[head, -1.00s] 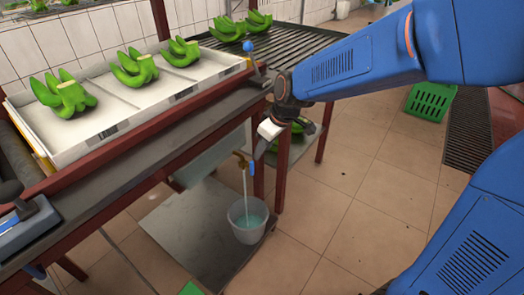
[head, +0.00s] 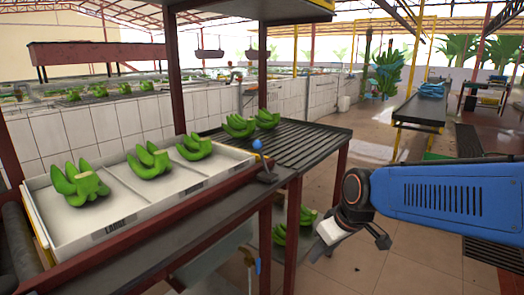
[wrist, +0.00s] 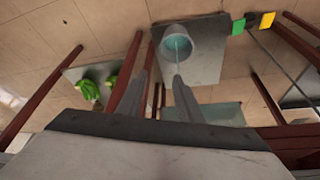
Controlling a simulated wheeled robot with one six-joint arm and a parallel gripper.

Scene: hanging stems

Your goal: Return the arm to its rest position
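My arm's blue link (head: 440,197) reaches in from the right in the head view. My gripper (head: 366,238) is at its end, in the air to the right of the work table and slatted rack. In the wrist view, the two grey fingers of my gripper (wrist: 158,88) stand apart with nothing between them, so it is open.
A white tray (head: 122,222) with green banana clusters (head: 80,184) sits on the table at left. The slatted rack (head: 300,140) adjoins it, with more clusters on top and below. A blue-knobbed lever (head: 257,146) stands at the tray's end.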

